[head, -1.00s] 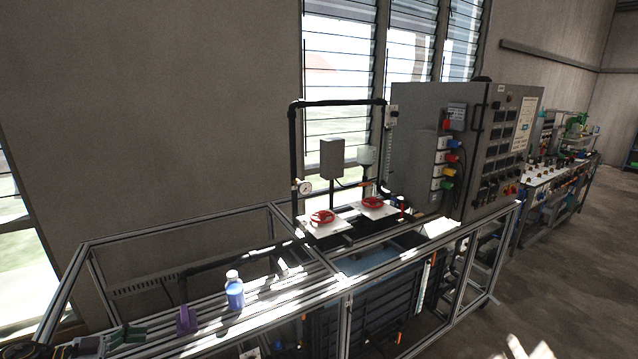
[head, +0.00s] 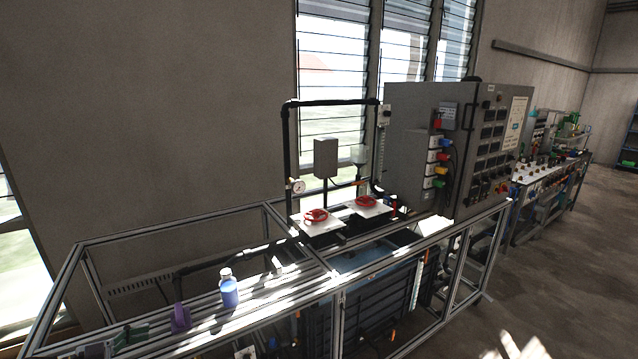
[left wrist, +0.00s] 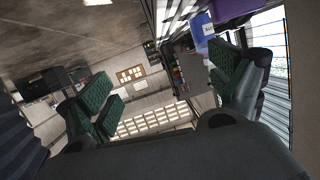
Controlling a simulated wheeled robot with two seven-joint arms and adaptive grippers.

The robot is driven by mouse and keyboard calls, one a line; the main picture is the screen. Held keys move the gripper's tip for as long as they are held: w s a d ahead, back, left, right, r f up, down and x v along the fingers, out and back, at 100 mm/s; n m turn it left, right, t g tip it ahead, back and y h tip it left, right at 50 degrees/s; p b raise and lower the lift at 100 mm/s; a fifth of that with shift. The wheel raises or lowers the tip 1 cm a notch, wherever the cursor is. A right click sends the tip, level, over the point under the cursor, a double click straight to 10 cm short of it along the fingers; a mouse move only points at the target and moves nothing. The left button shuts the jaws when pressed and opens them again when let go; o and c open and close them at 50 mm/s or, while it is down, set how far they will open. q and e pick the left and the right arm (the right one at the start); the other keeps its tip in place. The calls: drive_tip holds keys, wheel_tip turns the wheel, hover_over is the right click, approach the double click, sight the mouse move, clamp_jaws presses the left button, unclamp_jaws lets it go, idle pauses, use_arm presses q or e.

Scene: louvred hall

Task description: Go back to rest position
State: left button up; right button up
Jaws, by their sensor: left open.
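My left gripper (head: 130,337) shows only in part at the bottom left of the head view, low over the near end of the bench frame. In the left wrist view its two green-padded fingers (left wrist: 168,95) stand wide apart with nothing between them. A blue bottle with a pale cap (head: 229,291) stands upright on the slatted rails, right of the gripper and apart from it. A purple object (head: 180,318) stands between the gripper and the bottle. My right gripper is not in view.
The aluminium bench frame (head: 340,290) runs toward a grey control cabinet (head: 430,150). Two red valve wheels (head: 316,216) (head: 366,202) sit on white plates below a black pipe arch (head: 335,102). A second bench stands at the far right. Floor (head: 560,270) is open at the right.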

use_arm(q)
drive_tip(key=w+d+f+n+t+y, duration=0.1)
drive_tip(key=d+f+n+t+y, duration=0.45)
drive_tip(key=n+y, duration=0.45)
drive_tip(key=s+d+f+m+g+y, duration=0.1)
drive_tip(key=s+d+f+g, duration=0.2)
drive_tip(key=s+d+g, duration=1.1)
drive_tip(key=s+f, duration=0.3)
drive_tip(key=f, duration=0.8)
drive_tip(key=s+d+f+t, duration=0.1)
drive_tip(key=s+f, duration=0.1)
drive_tip(key=f, duration=0.9)
drive_tip(key=s+f, duration=0.3)
drive_tip(key=f, duration=0.8)
drive_tip(key=s+a+f, duration=0.2)
drive_tip(key=s+f, duration=0.8)
drive_tip(key=s, duration=0.1)
drive_tip(key=s+a+f, duration=0.2)
drive_tip(key=s+f, duration=0.8)
drive_tip(key=s, duration=0.1)
drive_tip(key=shift+g+y, duration=0.3)
drive_tip(key=shift+g, duration=0.15)
